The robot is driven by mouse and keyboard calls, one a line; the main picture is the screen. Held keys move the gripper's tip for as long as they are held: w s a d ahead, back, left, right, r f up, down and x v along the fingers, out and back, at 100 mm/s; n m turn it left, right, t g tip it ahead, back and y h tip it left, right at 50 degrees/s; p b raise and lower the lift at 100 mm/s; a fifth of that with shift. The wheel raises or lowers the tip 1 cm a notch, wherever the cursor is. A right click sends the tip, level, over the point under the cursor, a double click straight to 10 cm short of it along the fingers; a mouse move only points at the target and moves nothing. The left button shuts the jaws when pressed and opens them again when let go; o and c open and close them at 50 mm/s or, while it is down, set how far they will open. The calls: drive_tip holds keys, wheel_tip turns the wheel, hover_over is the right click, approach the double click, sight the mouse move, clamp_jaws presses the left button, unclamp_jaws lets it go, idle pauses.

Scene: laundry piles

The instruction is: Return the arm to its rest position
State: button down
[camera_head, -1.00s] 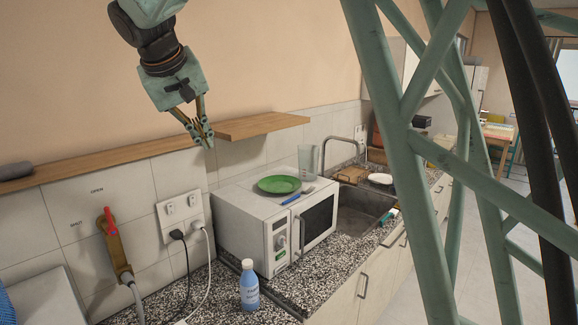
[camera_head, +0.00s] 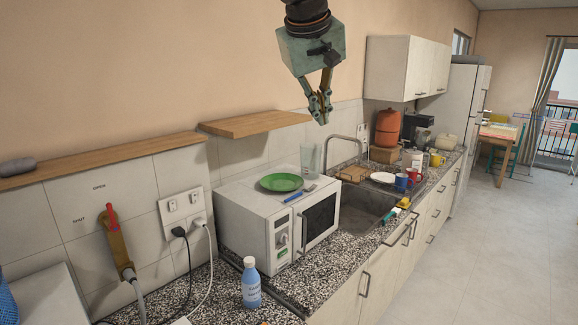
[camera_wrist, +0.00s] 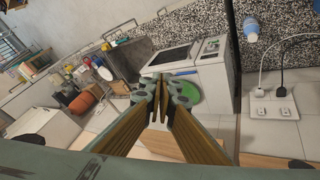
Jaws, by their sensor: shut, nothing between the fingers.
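My gripper (camera_head: 321,108) hangs at the top middle of the head view, fingers pointing down. It is in the air in front of the wall, above the sink and to the right of the microwave. Its fingers are together and hold nothing. In the wrist view my gripper (camera_wrist: 162,92) shows with its fingertips together, in front of the microwave and the green plate.
A white microwave (camera_head: 262,238) bears a green plate (camera_head: 281,182). A wooden shelf (camera_head: 255,123) and a white wall cabinet (camera_head: 405,68) flank the gripper. The sink (camera_head: 365,212) lies below. A blue bottle (camera_head: 250,285) stands at the front.

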drive_tip(key=s+d+f+m+b, duration=0.1)
drive_tip(key=s+d+f, duration=0.25)
drive_tip(key=s, duration=0.45)
drive_tip(key=s+d+f+g+b, duration=0.15)
drive_tip(key=s+d, duration=0.25)
drive_tip(key=s, duration=0.4)
drive_tip(key=s+d+f+m, duration=0.1)
drive_tip(key=s+d+f, duration=0.25)
drive_tip(key=s, duration=0.45)
drive_tip(key=s+d+f+m+y+b, duration=0.1)
drive_tip(key=s+f, duration=0.7)
drive_tip(key=s, duration=0.5)
drive_tip(key=s+d+f+y+b, duration=0.1)
drive_tip(key=s+f+b, duration=0.1)
drive_tip(key=s+f, duration=0.5)
drive_tip(key=s+g, duration=0.1)
drive_tip(key=s, duration=0.5)
drive_tip(key=shift+d+f+m, duration=0.2)
drive_tip(key=shift+f+m, duration=0.15)
drive_tip(key=shift+m, duration=0.05)
